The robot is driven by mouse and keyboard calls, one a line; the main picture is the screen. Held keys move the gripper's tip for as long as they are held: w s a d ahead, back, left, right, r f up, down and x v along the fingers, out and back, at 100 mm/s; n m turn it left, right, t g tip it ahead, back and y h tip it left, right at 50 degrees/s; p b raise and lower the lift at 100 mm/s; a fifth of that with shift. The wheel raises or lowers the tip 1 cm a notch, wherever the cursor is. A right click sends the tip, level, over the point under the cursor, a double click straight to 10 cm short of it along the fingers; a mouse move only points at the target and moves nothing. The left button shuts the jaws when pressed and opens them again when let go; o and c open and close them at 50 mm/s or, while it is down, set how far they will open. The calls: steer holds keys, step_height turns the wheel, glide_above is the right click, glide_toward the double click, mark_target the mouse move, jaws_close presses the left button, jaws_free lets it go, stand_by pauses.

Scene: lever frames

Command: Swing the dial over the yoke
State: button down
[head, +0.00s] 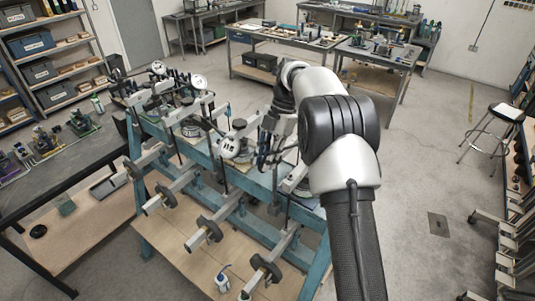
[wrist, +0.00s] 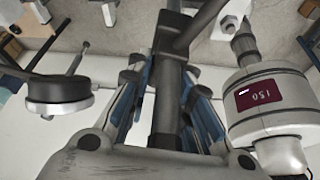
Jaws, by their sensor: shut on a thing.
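My gripper (head: 268,150) is at the blue frame, next to the nearest round white dial (head: 230,148). In the wrist view its two blue-padded fingers (wrist: 168,92) are closed around a dark upright bar (wrist: 174,60). A round part with a black rim and white side (wrist: 60,95), likely the dial seen edge-on, is left of the fingers and apart from them. I cannot clearly pick out the yoke; my gripper and arm hide part of that station.
A white cylinder with a maroon display (wrist: 262,100) stands close to the fingers on the right. The blue frame (head: 255,190) carries several similar stations with grey bars and black weights (head: 207,230). Two more dials (head: 199,82) stand farther back. Open floor (head: 430,170) lies to the right.

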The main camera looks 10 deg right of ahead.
steer(key=shift+s+d+n+h+p, duration=0.1)
steer(key=shift+s+n+h+p, duration=0.1)
steer(key=shift+n, duration=0.3)
steer(key=shift+s+d+n+h+p, duration=0.1)
steer(key=shift+n+p, duration=0.1)
steer(key=shift+n, duration=0.3)
steer(key=shift+g, duration=0.3)
steer(key=c, duration=1.4)
jaws_free()
steer(key=shift+c, duration=0.2)
steer(key=shift+r, duration=0.1)
steer(key=v, duration=0.6)
steer(key=shift+w, duration=0.1)
steer(key=shift+w+d+r, duration=0.1)
steer(key=shift+d+r, duration=0.1)
steer(key=shift+r, duration=0.45)
